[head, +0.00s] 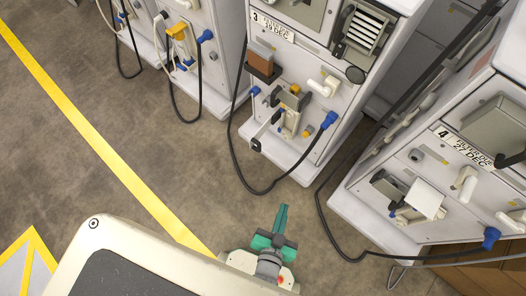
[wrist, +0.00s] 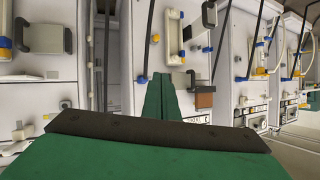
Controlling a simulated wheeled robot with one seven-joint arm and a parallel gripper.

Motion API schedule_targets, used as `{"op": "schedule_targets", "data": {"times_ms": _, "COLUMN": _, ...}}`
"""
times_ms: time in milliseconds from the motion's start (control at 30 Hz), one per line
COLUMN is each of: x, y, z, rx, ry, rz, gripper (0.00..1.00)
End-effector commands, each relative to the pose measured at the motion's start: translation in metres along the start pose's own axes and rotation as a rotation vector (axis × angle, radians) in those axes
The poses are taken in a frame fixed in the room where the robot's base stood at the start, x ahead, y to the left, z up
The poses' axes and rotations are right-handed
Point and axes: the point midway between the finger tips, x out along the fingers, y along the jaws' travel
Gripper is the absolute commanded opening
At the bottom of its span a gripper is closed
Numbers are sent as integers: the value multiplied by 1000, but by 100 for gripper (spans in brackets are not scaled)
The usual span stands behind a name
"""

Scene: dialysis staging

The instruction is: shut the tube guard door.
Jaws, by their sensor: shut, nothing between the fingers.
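My gripper (head: 283,208) has green fingers, is shut and empty, and points up the picture over bare floor in front of the machines. In the wrist view its fingers (wrist: 161,84) are together. On machine 4 a pale flat plate (head: 425,198) stands out beside a grey block; it looks like an open guard door, but I cannot be sure. A similar plate (wrist: 47,39) shows at the upper left of the wrist view. Machine 3 has a grey and tan pump fitting (head: 291,104); I cannot tell whether it has a door. My gripper touches none of these.
Machine 3 (head: 318,117) and machine 4 (head: 375,207) stand side by side. Black hoses with blue ends (head: 273,190) loop low in front of both. A wooden cabinet (head: 480,277) is at the lower right. The floor left of the machines is clear, with a yellow line (head: 100,150).

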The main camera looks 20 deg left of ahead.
Motion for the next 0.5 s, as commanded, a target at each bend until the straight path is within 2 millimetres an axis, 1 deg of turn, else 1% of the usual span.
{"op": "schedule_targets", "data": {"times_ms": 33, "x": 23, "y": -2, "z": 10, "rx": 18, "ry": -28, "rz": -15, "gripper": 0}}
{"op": "schedule_targets", "data": {"times_ms": 67, "x": 34, "y": -3, "z": 17, "rx": 32, "ry": -50, "rz": -21, "gripper": 0}}
{"op": "schedule_targets", "data": {"times_ms": 100, "x": 50, "y": -4, "z": 26, "rx": 49, "ry": -79, "rz": -28, "gripper": 0}}
{"op": "schedule_targets", "data": {"times_ms": 167, "x": 73, "y": -7, "z": 38, "rx": 77, "ry": -121, "rz": -36, "gripper": 0}}
{"op": "schedule_targets", "data": {"times_ms": 200, "x": 88, "y": -9, "z": 45, "rx": 97, "ry": -150, "rz": -39, "gripper": 0}}
{"op": "schedule_targets", "data": {"times_ms": 367, "x": 148, "y": -18, "z": 68, "rx": 182, "ry": -263, "rz": -36, "gripper": 0}}
{"op": "schedule_targets", "data": {"times_ms": 400, "x": 162, "y": -21, "z": 72, "rx": 203, "ry": -291, "rz": -34, "gripper": 0}}
{"op": "schedule_targets", "data": {"times_ms": 500, "x": 196, "y": -33, "z": 80, "rx": 254, "ry": -362, "rz": -29, "gripper": 0}}
